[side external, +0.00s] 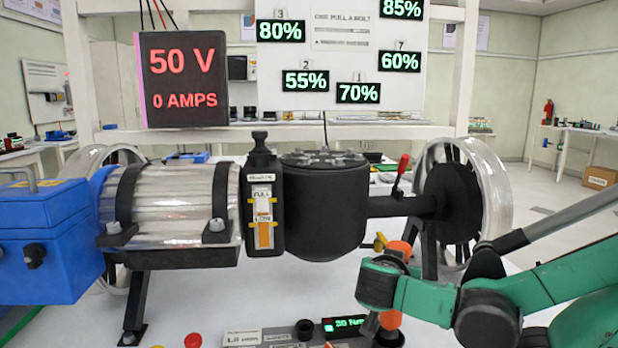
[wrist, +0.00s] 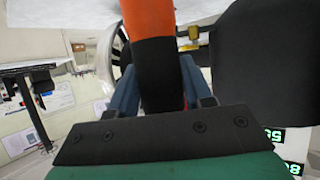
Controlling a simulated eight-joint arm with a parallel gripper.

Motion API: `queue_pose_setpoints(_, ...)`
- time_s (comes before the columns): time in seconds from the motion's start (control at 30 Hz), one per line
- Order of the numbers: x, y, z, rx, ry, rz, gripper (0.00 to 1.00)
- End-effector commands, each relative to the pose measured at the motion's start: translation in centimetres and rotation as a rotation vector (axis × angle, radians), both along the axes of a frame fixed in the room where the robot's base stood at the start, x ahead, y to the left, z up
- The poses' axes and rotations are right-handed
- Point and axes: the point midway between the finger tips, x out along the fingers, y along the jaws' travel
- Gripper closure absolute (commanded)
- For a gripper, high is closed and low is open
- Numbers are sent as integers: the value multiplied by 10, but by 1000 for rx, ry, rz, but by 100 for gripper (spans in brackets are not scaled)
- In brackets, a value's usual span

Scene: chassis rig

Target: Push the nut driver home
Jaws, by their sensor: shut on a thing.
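The nut driver (wrist: 150,25) has an orange and black handle that runs up through the middle of the wrist view. My gripper (wrist: 157,88) is shut on the handle, with one blue-grey finger on each side. In the side external view, orange handle parts (side external: 397,251) show above and below my green wrist, and the driver stands roughly upright. It is below the axle, to the right of the black motor drum (side external: 322,215). The driver's tip and what it meets are hidden in both views.
The chassis carries a clear ribbed cylinder (side external: 172,200), a blue box (side external: 40,240) and wheels (side external: 478,195). A red-handled lever (side external: 403,164) stands by the axle. A display (side external: 345,326) and buttons lie in front. The drum is close beside the driver.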

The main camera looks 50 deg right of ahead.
Motion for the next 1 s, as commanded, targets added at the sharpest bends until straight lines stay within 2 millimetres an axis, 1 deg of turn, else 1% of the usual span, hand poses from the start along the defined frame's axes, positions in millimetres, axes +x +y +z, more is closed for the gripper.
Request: queue_pose_setpoints(1.0,1,0,-15,-1,0,0,100)
